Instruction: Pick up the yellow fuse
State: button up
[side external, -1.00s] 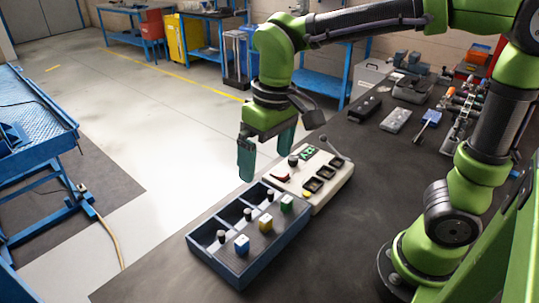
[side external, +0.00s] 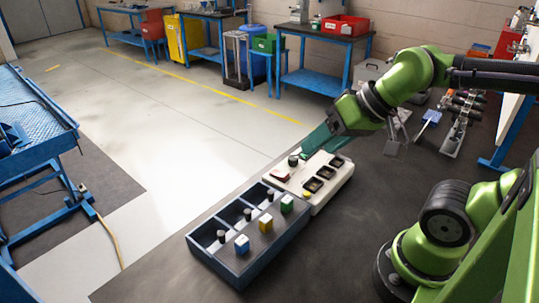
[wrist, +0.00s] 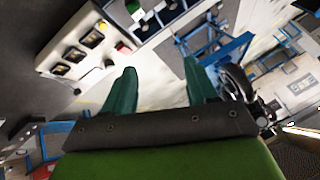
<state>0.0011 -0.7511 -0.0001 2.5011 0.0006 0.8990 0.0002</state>
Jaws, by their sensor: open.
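The yellow fuse (side external: 266,226) is a small block with a pale top, between a blue fuse (side external: 242,244) and a green fuse (side external: 287,203) along the front of a dark blue tray (side external: 240,278). My gripper (side external: 304,152) is tilted above the far part of the white panel, up and right of the yellow fuse in the side view and well apart from it. In the wrist view its two teal fingers (wrist: 161,75) are spread with nothing between them. There a green block (wrist: 132,6) shows at the top edge, and I cannot make out the yellow fuse.
A white panel (side external: 325,205) with dark square sockets and a red switch (side external: 281,174) adjoins the tray. Several black knobs stand in the tray compartments. Tools lie at the back right of the dark table. The table right of the panel is clear.

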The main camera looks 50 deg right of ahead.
jog(key=n+g+h, duration=0.2)
jog(key=n+g, duration=0.1)
jog(key=g, duration=0.4)
send_over(263, 217)
notch_tip(263, 217, down, 17)
jog(key=shift+d+r, duration=0.1)
jog(key=shift+r, duration=0.05)
jog(key=shift+c, duration=0.4)
grip_shut()
jog(key=shift+r, duration=0.1)
